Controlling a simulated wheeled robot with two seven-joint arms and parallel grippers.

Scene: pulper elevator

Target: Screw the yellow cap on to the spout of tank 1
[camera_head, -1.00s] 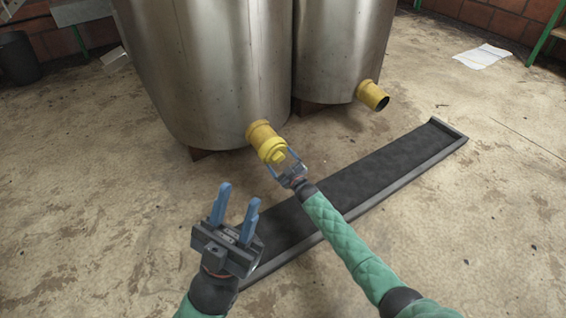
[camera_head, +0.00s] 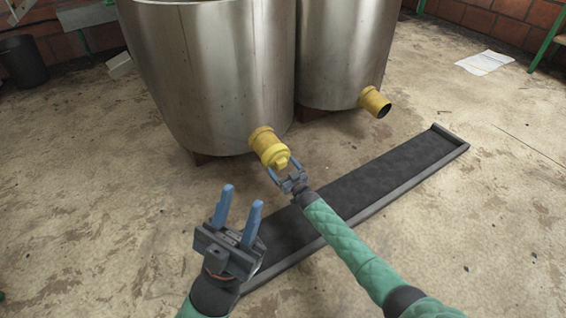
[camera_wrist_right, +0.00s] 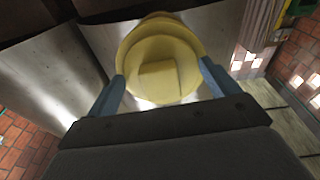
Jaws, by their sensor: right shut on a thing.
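The nearer steel tank (camera_head: 215,75) on the left has a yellow spout (camera_head: 262,138) low on its front. The yellow cap (camera_head: 274,156) sits at the spout's outer end, in line with it; I cannot tell how tightly it is seated. My right gripper (camera_head: 284,168) is shut on the cap. The right wrist view shows the cap (camera_wrist_right: 160,62) with its raised square block facing me and a blue finger on either side. My left gripper (camera_head: 242,197) is open and empty, nearer to me and to the left.
A second steel tank (camera_head: 345,50) stands to the right with an open yellow spout (camera_head: 376,102). A long dark channel with a raised rim (camera_head: 400,183) lies across the floor under my arms. A white paper (camera_head: 484,62) lies at the back right.

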